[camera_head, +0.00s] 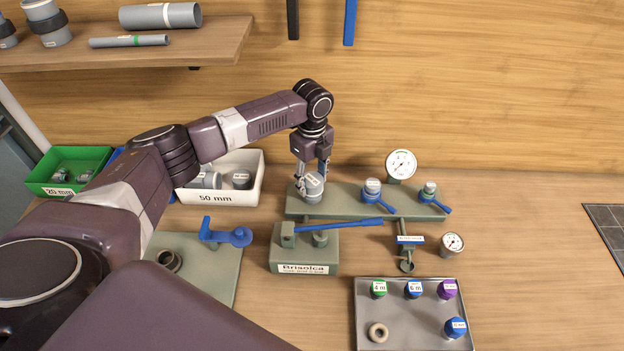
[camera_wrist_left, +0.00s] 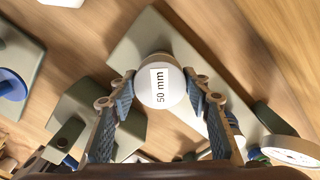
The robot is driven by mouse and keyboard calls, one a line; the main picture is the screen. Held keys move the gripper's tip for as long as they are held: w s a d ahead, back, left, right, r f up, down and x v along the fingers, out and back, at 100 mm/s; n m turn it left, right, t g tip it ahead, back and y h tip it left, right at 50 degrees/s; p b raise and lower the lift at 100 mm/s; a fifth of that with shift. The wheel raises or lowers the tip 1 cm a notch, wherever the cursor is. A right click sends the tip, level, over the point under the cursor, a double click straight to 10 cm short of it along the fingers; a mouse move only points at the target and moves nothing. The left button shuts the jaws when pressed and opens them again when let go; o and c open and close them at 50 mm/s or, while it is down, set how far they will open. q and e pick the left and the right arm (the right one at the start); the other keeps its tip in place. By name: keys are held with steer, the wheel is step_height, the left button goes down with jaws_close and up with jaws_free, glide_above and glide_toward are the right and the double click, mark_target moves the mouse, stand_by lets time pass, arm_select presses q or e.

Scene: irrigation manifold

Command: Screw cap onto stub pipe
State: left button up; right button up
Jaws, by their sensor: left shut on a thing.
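My left gripper (camera_head: 312,173) points down over the left end of the grey-green manifold plate (camera_head: 337,202). It is shut on a light grey cap (camera_head: 314,184). In the left wrist view the cap (camera_wrist_left: 163,86) shows a white "50 mm" label, and the fingers (camera_wrist_left: 163,100) stand on both sides of it. The cap sits low, over the plate. The stub pipe under it is hidden, so I cannot tell how far the cap is on. My right gripper is not in view.
Two blue-handled valves (camera_head: 373,191) (camera_head: 429,193) and a gauge (camera_head: 401,164) stand right of the cap. A "Brisolca" block (camera_head: 303,262) with a blue lever is in front. A tray (camera_head: 408,318) holds coloured caps. A white "50 mm" bin (camera_head: 229,198) is left.

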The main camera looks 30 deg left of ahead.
arm_select(q)
steer(key=shift+f, duration=0.65)
stand_by(0.5)
steer(key=o, duration=0.6)
steer(key=c, duration=0.7)
steer(key=m, duration=0.4)
steer(key=shift+m, duration=0.3)
steer(key=shift+c, duration=0.2)
steer(key=shift+m, duration=2.3)
steer(key=m+b, duration=0.1)
steer(key=m, duration=0.3)
steer(key=shift+m, duration=0.3)
